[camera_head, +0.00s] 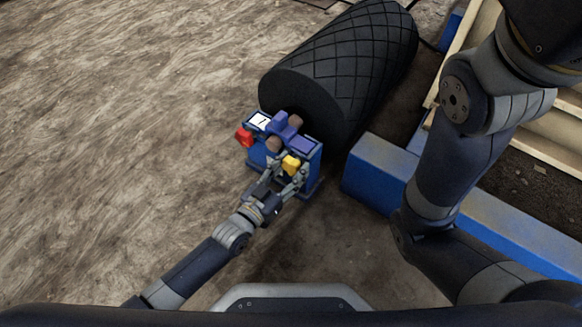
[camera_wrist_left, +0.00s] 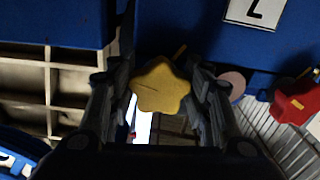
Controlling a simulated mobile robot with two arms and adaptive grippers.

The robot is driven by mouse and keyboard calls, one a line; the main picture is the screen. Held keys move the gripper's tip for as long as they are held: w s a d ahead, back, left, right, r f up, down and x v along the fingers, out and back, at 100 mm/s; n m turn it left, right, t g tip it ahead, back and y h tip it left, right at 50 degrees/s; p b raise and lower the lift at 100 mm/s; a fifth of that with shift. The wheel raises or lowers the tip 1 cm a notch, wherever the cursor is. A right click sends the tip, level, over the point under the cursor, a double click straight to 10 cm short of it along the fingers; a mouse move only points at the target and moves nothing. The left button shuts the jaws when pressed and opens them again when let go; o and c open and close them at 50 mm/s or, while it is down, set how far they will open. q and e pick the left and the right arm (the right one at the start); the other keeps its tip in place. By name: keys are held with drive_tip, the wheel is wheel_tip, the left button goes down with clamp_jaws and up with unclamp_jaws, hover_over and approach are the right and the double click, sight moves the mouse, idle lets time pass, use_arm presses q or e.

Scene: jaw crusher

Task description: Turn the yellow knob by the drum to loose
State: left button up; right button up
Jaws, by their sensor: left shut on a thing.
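The yellow knob (camera_head: 291,165) is on the front of a blue control box (camera_head: 313,160) beside the black drum (camera_head: 340,75). In the left wrist view the knob (camera_wrist_left: 161,87) is star-shaped with a thin dark line on its face. My left gripper (camera_head: 283,178) is at the knob, with one finger on each side, shut on it; the left wrist view also shows my left gripper (camera_wrist_left: 160,92). Which setting the line marks cannot be read. My right arm shows at the right, but its gripper is outside the frame.
A red knob (camera_head: 243,137) sits on the box's left side, near a white dial (camera_head: 260,121) and a dark blue part with brown ends (camera_head: 283,128). A blue beam (camera_head: 400,180) lies to the right. Open ground is at the left.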

use_arm(q)
drive_tip(key=shift+r+m, duration=0.1)
drive_tip(key=shift+m, duration=0.2)
drive_tip(key=o, duration=1.1)
drive_tip(key=shift+a, duration=0.1)
drive_tip(key=v, duration=1.2)
